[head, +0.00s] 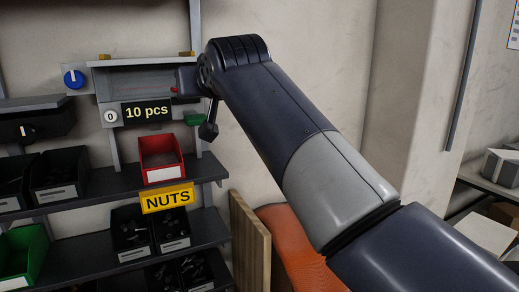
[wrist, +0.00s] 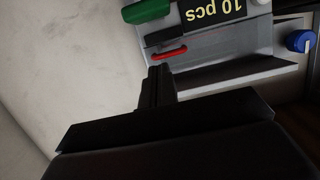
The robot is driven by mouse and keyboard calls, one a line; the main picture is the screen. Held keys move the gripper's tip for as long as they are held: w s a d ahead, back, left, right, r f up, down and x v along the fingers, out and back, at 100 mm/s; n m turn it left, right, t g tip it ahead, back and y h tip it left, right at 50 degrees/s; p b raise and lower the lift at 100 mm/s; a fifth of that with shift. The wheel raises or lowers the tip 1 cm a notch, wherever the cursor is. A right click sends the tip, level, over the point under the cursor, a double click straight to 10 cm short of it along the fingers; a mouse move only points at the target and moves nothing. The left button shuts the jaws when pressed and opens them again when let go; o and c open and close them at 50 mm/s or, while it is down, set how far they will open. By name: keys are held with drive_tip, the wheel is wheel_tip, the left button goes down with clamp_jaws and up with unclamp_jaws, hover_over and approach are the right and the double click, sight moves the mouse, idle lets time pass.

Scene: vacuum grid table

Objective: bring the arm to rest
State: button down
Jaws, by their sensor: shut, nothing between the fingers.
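My arm reaches from the lower right to the upper left in the head view, with its far end bent in front of the dispenser. My gripper (wrist: 158,72) shows in the wrist view as dark fingers, shut together with nothing between them. The fingertips appear just below a small red part (wrist: 168,52) of the dispenser in that picture; I cannot tell whether they touch. In the head view the gripper is small, dark and hard to make out by the arm's end.
The dispenser has a "10 pcs" display (head: 147,112), a blue knob (head: 74,79) and a green part (head: 195,119). A red bin (head: 161,158) stands below it, above a "NUTS" label (head: 167,198). A wooden panel (head: 249,245) and an orange object (head: 290,245) stand beside the rack.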

drive_tip(key=b+v, duration=0.3)
drive_tip(key=v, duration=0.4)
drive_tip(key=shift+s, duration=0.2)
drive_tip(key=shift+d+r, duration=0.1)
